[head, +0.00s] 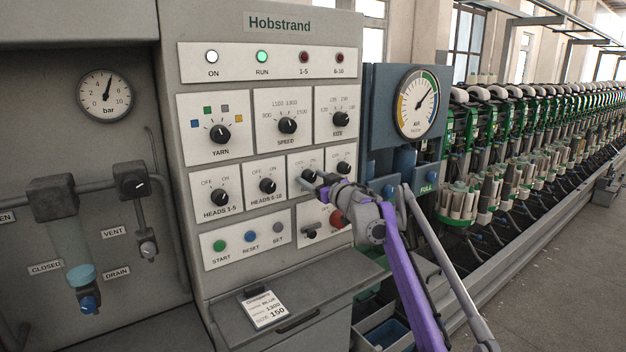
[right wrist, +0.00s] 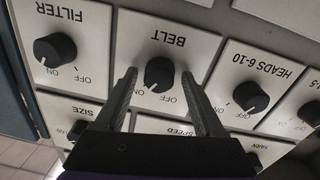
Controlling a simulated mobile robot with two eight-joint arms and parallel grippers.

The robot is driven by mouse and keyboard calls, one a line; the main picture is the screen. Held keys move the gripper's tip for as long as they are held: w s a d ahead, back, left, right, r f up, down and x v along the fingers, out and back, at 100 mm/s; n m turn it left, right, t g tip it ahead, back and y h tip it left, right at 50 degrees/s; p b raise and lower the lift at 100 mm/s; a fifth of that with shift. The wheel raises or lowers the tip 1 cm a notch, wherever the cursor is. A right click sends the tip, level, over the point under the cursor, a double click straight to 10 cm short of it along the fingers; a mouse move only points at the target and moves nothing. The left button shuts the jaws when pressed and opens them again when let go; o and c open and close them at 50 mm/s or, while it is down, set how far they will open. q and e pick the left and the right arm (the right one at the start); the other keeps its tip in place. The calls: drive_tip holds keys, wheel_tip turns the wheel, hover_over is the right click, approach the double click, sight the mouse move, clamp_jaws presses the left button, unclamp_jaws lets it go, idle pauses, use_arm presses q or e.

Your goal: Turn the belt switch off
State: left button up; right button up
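The belt switch is a black round knob (right wrist: 159,74) on a white plate labelled BELT, upside down in the right wrist view. Its pale mark appears to point to the ON side. In the head view the knob (head: 308,176) is partly covered by my right gripper. My right gripper (right wrist: 160,76) is open, with one finger on each side of the knob and a visible gap to it on both sides. It also shows in the head view (head: 316,187), in front of the panel. My left gripper is not in view.
Close by are the filter knob (right wrist: 55,50), the heads 6-10 knob (right wrist: 250,97) and the size knob (head: 339,120). A red knob (head: 338,219) sits below my right gripper. A shelf with a card (head: 265,309) juts out under the panel. The RUN lamp (head: 262,56) is lit green.

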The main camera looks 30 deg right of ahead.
clamp_jaws()
drive_tip(key=shift+n, duration=0.3)
drive_tip(key=shift+r+n+p, duration=0.1)
drive_tip(key=shift+n+p, duration=0.6)
drive_tip(key=shift+n, duration=0.2)
drive_tip(key=n+p, duration=0.1)
drive_tip(key=n, duration=0.2)
drive_tip(key=shift+n+p, duration=0.3)
drive_tip(key=n+p, duration=0.2)
drive_tip(key=n, duration=0.4)
drive_tip(key=shift+f+n, duration=0.2)
drive_tip(key=shift+n, duration=0.1)
